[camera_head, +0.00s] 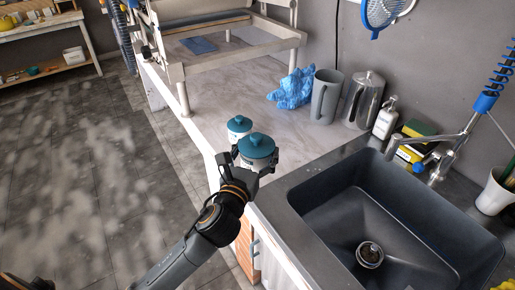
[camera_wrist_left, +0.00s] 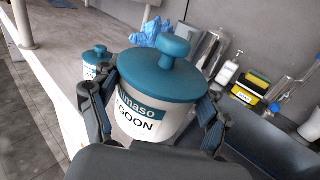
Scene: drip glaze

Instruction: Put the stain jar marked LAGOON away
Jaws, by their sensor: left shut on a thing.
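A white jar with a teal knobbed lid (camera_head: 257,147) is held in my left gripper (camera_head: 252,166) at the counter's near edge, beside the sink. My right gripper is not in view.
A dark sink (camera_head: 400,215) lies to the right. A blue crumpled cloth (camera_head: 292,90), a grey pitcher (camera_head: 325,97), a metal canister (camera_head: 363,100), a soap bottle (camera_head: 385,118) and sponges (camera_head: 415,130) line the back. A wooden frame (camera_head: 230,50) stands on the left; the counter's middle (camera_head: 240,85) is mostly clear.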

